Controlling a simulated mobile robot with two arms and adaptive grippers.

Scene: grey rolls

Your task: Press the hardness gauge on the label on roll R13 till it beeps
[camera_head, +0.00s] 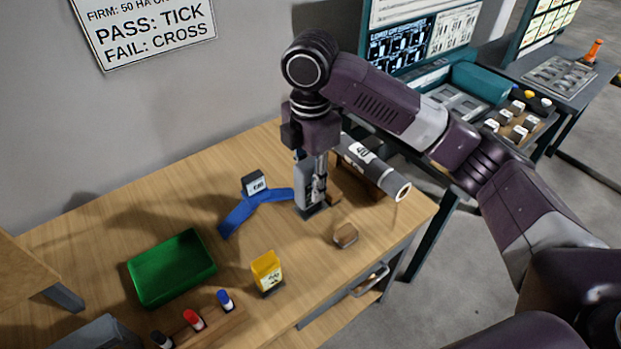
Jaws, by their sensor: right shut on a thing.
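My right gripper (318,183) points straight down over the table's right part. It is shut on a grey upright block (307,198), which I take for the hardness gauge; fingers partly hide it. Its dark foot is at or just above the tabletop; I cannot tell if it touches. A grey roll (385,177) with a white label (362,152) lies on a brown cradle just right of the gripper. The label seems to read "40"; I cannot make out R13. The gauge stands left of the roll, apart from the label. My left gripper is out of view.
On the wooden table (110,215) are a blue forked piece with a small display (256,185), a green tray (172,268), a yellow box (266,270), a small brown block (345,235) and a marker rack (222,322). A wall sign (150,30) hangs behind.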

